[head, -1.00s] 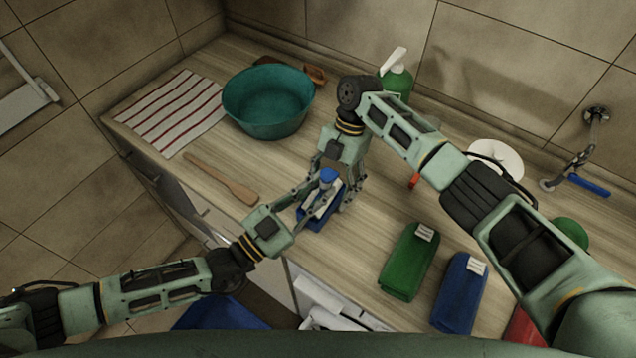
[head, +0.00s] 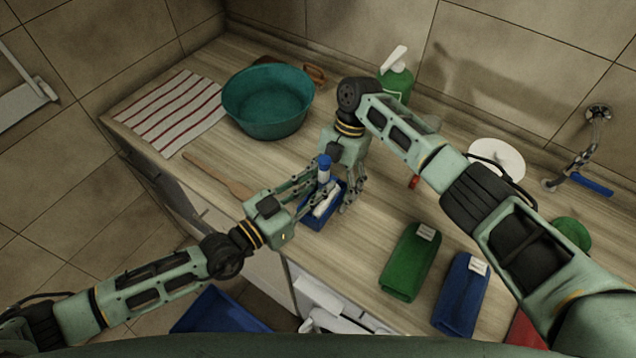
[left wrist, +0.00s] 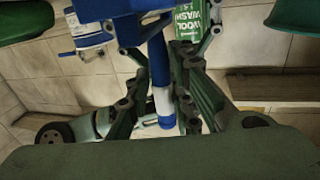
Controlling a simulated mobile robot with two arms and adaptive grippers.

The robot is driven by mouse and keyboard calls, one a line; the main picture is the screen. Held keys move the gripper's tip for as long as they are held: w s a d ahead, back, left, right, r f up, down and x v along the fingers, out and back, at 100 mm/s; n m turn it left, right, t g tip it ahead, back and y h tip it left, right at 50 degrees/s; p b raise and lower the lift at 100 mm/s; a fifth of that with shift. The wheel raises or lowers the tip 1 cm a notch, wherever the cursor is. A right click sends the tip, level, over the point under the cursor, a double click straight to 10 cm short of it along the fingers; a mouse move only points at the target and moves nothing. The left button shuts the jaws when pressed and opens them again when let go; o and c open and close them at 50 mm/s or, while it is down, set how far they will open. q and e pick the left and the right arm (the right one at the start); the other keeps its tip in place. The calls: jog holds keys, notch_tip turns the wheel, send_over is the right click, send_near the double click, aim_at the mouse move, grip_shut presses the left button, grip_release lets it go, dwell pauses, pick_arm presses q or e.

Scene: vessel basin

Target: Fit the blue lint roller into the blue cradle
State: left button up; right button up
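The blue lint roller (head: 324,168) has blue ends and a white middle. It stands nearly upright at my left gripper (head: 316,184). In the left wrist view the blue and white roller (left wrist: 160,78) lies between the fingers of the left gripper (left wrist: 163,92), which look shut on it. The blue cradle (head: 312,222) rests on the counter just below; a white part shows over it, and its inside is partly hidden by the fingers. My right gripper (head: 350,197) points down at the cradle's right side. Whether its fingers grip the cradle cannot be told.
A teal basin (head: 268,100), a striped cloth (head: 175,112) and a wooden spatula (head: 222,177) are at the left. A green pump bottle (head: 396,82) stands behind my right arm. Green (head: 408,265) and blue (head: 461,295) folded towels lie at the front right.

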pick_arm(q)
jog(key=shift+o, duration=1.3)
jog(key=shift+p, duration=0.5)
jog(key=v, duration=1.2)
jog(key=shift+s+d+f, duration=0.25)
